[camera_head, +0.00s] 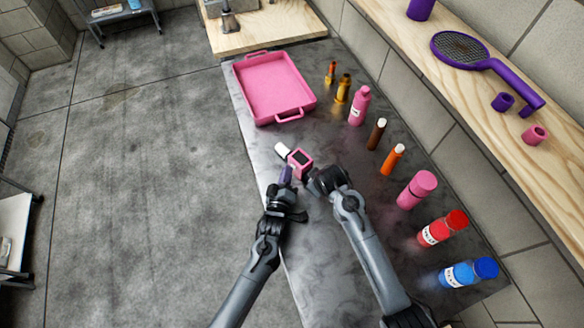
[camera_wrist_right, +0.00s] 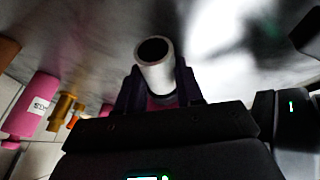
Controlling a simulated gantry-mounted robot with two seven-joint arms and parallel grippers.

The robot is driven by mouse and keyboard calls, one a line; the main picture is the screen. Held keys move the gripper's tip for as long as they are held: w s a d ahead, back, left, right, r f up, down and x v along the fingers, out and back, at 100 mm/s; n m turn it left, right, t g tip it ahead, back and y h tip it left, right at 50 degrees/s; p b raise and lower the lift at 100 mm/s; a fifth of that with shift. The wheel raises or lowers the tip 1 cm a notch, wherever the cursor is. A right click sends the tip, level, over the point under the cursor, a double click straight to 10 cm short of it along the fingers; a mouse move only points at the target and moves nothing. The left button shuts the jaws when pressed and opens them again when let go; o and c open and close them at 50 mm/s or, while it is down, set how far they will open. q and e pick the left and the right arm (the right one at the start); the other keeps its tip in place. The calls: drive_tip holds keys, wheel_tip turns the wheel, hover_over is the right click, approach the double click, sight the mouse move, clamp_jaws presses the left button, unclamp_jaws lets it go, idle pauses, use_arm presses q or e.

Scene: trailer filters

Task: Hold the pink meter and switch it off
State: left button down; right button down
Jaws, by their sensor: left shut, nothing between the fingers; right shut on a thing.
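The pink meter (camera_head: 301,163) is small, with a dark screen and a white cylindrical end (camera_head: 282,149), held over the near part of the dark countertop. My right gripper (camera_head: 314,178) is shut on the meter from its right side. In the right wrist view the white end (camera_wrist_right: 155,65) with its dark opening sticks out past the fingers, and only a sliver of pink shows below it. My left gripper (camera_head: 286,174) is shut and empty, its purple fingertips just below and left of the meter. I cannot tell whether they touch it.
A pink tray (camera_head: 273,88) lies farther back on the dark countertop (camera_head: 335,215). Several bottles and tools, including a pink bottle (camera_head: 359,106) and a red bottle (camera_head: 442,228), line its right side. A wooden shelf (camera_head: 530,95) holds a purple racket (camera_head: 475,55).

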use_arm(q)
drive_tip(key=shift+s+a, duration=0.6)
drive_tip(key=shift+s, duration=0.05)
drive_tip(key=shift+s+a, duration=1.75)
use_arm(e)
drive_tip(key=c, duration=0.6)
unclamp_jaws()
drive_tip(key=shift+c, duration=0.2)
